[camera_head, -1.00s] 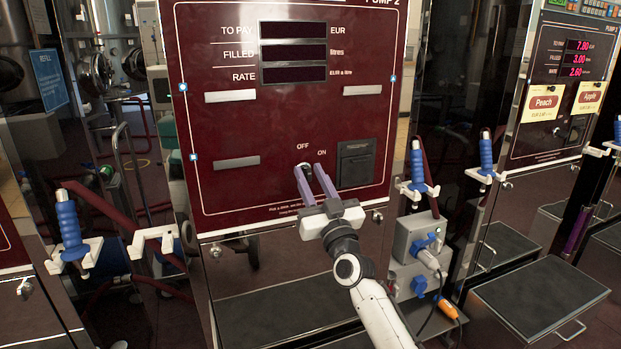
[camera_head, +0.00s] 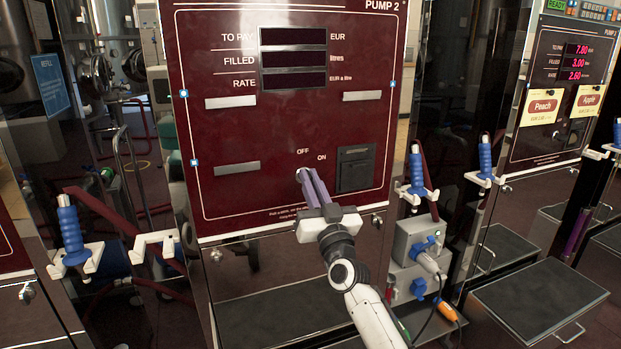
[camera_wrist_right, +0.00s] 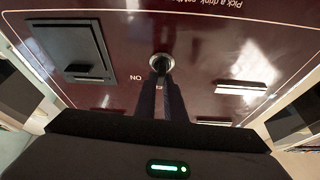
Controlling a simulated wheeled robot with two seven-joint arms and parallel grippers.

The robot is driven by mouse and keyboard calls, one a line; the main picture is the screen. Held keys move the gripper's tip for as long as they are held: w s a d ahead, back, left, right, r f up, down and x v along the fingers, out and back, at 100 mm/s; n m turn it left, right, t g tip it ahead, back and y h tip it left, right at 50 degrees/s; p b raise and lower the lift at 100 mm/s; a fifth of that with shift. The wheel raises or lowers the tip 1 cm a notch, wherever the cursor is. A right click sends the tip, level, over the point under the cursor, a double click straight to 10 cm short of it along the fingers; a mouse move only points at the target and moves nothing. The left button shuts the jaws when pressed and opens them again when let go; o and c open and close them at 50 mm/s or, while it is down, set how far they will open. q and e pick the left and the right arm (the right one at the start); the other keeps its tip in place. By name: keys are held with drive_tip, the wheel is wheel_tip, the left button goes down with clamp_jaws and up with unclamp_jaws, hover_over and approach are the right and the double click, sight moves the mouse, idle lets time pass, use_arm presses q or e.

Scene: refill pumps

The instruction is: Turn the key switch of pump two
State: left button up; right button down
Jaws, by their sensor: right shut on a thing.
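Pump two is a dark red panel (camera_head: 285,125) marked "PUMP 2", and its three displays (camera_head: 293,58) are dark. The key switch (camera_wrist_right: 161,62) is a round metal lock below the "OFF" and "ON" marks. My right gripper (camera_head: 305,175) reaches up to it from below with its purple fingers close together. In the right wrist view, the gripper (camera_wrist_right: 160,85) is shut on the key at the lock. The key is mostly hidden between the fingers, so I cannot tell its angle. My left gripper is not in view.
A dark square slot unit (camera_head: 355,168) sits right of the switch. Blue-handled nozzles hang at the left (camera_head: 70,230) and right (camera_head: 417,170) of the panel. A grey socket box (camera_head: 412,240) with cables is low on the right. Another pump (camera_head: 560,85) has lit displays.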

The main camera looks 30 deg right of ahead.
drive_tip(key=m+g+h+p, duration=0.1)
drive_tip(key=m+p, duration=0.1)
drive_tip(key=m, duration=0.1)
drive_tip(key=m+g+h+p, duration=0.1)
drive_tip(key=m+h+p, duration=0.1)
drive_tip(key=m+p, duration=0.1)
drive_tip(key=m+g+h+p, duration=0.1)
drive_tip(key=m+p, duration=0.2)
drive_tip(key=m, duration=0.2)
drive_tip(key=shift+r, duration=0.15)
use_arm(q)
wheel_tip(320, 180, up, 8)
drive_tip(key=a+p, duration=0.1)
drive_tip(key=p, duration=0.1)
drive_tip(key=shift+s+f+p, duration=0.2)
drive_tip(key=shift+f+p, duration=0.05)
drive_tip(key=shift+p, duration=0.05)
use_arm(e)
drive_tip(key=m, duration=0.1)
drive_tip(key=m+g, duration=0.1)
drive_tip(key=m, duration=0.1)
drive_tip(key=shift+d+f+m+g+h, duration=0.15)
drive_tip(key=shift+f+m+g+h, duration=0.15)
drive_tip(key=shift+h, duration=0.1)
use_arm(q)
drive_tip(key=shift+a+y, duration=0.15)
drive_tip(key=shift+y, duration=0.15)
